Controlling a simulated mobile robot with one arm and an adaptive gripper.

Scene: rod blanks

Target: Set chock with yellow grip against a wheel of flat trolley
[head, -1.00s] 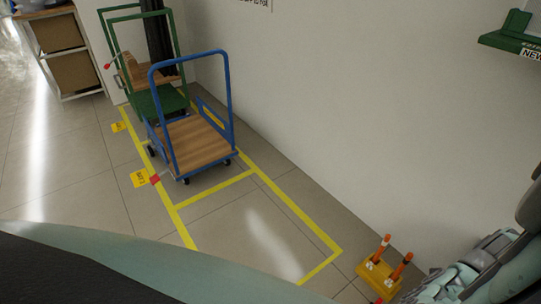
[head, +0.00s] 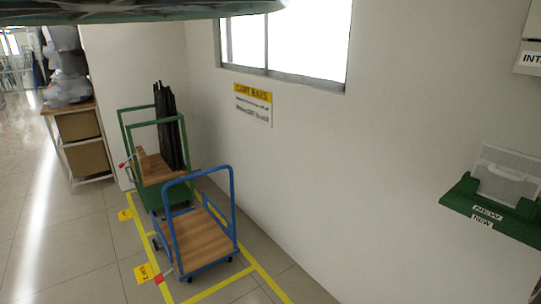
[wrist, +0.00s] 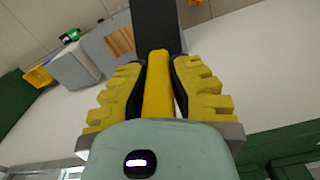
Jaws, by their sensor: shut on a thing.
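In the wrist view my gripper (wrist: 157,68) has its yellow ribbed fingers closed on the yellow grip (wrist: 157,90) of the chock. The chock's dark body (wrist: 156,25) extends beyond the fingertips to the top edge. The flat trolley (head: 203,238), with a blue frame and wooden deck, stands on the floor left of centre in the head view. Its small dark wheels show at the near deck edge and left side; the far ones are hidden. My gripper and the chock are not in the head view.
A green trolley (head: 150,168) with wood and dark rods stands just behind. Yellow floor lines (head: 222,285) surround the bays. A small red item (head: 159,279) lies by the yellow floor label (head: 143,273). The wall (head: 300,190) bounds the right; open floor (head: 75,240) lies left.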

